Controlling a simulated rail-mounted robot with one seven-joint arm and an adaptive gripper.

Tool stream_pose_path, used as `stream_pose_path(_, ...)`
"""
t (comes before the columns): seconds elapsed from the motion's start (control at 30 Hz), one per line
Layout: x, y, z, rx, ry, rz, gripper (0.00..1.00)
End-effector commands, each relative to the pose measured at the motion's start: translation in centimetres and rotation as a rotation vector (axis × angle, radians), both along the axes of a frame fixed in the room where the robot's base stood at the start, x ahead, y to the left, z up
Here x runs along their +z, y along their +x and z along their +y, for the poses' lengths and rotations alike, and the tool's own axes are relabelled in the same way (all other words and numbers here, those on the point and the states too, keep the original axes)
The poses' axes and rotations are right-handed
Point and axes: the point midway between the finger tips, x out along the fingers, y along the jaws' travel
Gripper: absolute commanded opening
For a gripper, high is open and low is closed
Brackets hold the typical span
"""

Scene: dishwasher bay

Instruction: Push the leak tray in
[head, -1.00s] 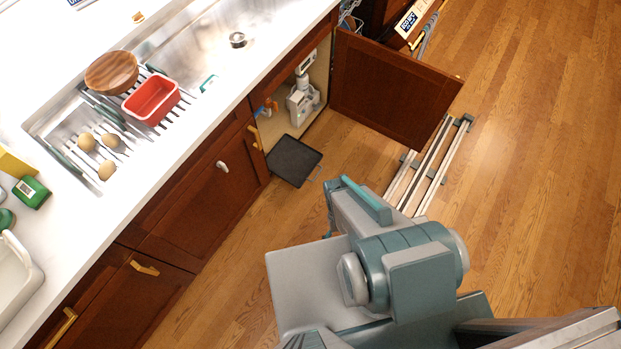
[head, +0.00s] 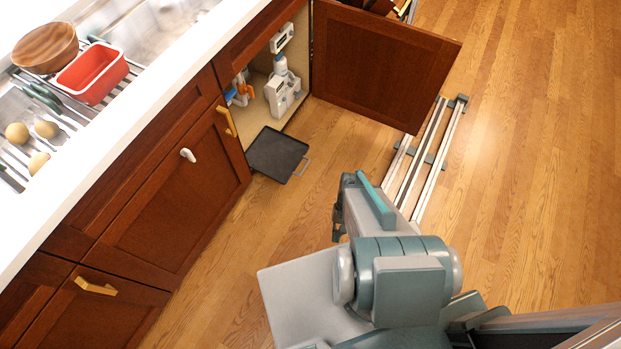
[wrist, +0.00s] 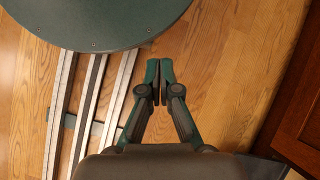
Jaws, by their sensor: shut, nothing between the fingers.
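The leak tray (head: 277,153) is a flat dark square tray with a small handle on its front edge. In the head view it sticks out of the open under-sink cabinet (head: 259,98), low over the wood floor. My gripper (wrist: 160,92) shows in the wrist view with its two fingers together, empty, above the wood floor. In the head view my arm stands to the right of the tray and apart from it; the fingertips are mostly hidden there. A dark edge at the lower right of the wrist view may be the tray, but I cannot tell.
The cabinet door (head: 380,65) stands wide open to the right of the tray. White bottles and devices (head: 283,90) stand inside the cabinet. My floor rails run at the right. Closed cabinet fronts (head: 165,200) line the left. Floor between tray and arm is clear.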

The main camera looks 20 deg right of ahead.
Motion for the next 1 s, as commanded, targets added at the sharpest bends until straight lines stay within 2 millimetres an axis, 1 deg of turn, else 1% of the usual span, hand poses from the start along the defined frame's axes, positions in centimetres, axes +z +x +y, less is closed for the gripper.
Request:
stream_pose_path(0.03, -3.3, 0.9, -0.2, -0.057, 0.014, -0.007, 0.0)
stream_pose_path(0.1, -5.4, 1.9, -0.4, -0.132, 0.035, -0.015, 0.0)
stream_pose_path(0.17, -7.2, 2.9, -0.5, -0.202, 0.055, -0.022, 0.0)
stream_pose_path(0.3, -11.1, 5.6, -1.0, -0.375, 0.106, -0.038, 0.0)
stream_pose_path(0.37, -12.7, 6.8, -1.3, -0.454, 0.131, -0.043, 0.0)
stream_pose_path(0.47, -15.3, 9.0, -2.0, -0.59, 0.177, -0.051, 0.0)
stream_pose_path(0.6, -18.6, 12.4, -3.4, -0.795, 0.256, -0.057, 0.0)
stream_pose_path(0.67, -19.9, 13.9, -4.2, -0.889, 0.296, -0.057, 0.0)
stream_pose_path(0.77, -21.8, 16.8, -5.9, -1.056, 0.376, -0.052, 0.0)
stream_pose_path(0.87, -23.2, 20.1, -8.1, -1.242, 0.482, -0.036, 0.0)
stream_pose_path(0.9, -23.5, 21.5, -9.2, -1.323, 0.537, -0.024, 0.0)
stream_pose_path(0.97, -22.9, 23.7, -10.6, -1.442, 0.629, 0.006, 0.0)
stream_pose_path(1.0, -21.9, 24.9, -11.2, -1.504, 0.686, 0.031, 0.0)
